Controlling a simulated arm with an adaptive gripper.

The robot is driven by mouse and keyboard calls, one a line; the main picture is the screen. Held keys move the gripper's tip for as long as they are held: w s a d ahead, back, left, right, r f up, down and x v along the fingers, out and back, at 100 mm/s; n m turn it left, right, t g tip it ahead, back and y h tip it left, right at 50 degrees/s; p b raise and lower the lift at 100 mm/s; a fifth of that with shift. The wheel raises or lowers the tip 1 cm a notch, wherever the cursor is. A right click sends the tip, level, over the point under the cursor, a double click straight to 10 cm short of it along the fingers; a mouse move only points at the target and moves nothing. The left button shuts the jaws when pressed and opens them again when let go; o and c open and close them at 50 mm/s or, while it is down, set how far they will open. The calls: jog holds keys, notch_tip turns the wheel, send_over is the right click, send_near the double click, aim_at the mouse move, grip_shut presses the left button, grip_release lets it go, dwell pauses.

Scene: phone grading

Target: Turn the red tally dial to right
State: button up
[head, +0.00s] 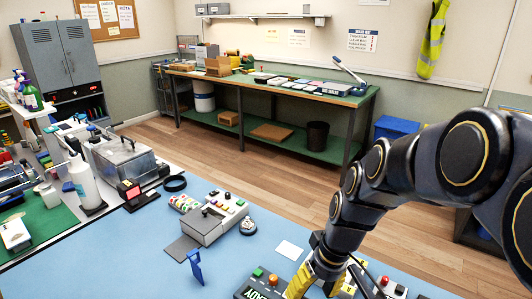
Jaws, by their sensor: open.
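My gripper (315,286) is at the bottom edge of the head view, right of centre, pointing down over the blue bench mat (130,262). Its yellow-marked fingers are open, and their tips are partly cut off by the frame. A small red knob (386,281) stands just right of the gripper, on a panel that my arm partly hides; it may be the red tally dial, but it is too small to be sure. I cannot tell where any dial points.
A white card (289,250) and a blue phone stand (195,267) are on the mat. The mat is clear at front left.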

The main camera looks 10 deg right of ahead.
jog(key=w+d+f+t, duration=0.1)
jog(key=w+d+f, duration=0.3)
jog(key=w+d, duration=0.25)
jog(key=m+t+h, duration=0.2)
jog(key=t, duration=0.1)
send_near(386, 279)
jog(key=shift+x, duration=1.1)
jog(key=shift+w+f, duration=0.2)
jog(key=shift+f, duration=0.05)
jog(key=x, duration=0.7)
jog(key=shift+w+f, duration=0.1)
jog(key=shift+f, duration=0.05)
grip_shut()
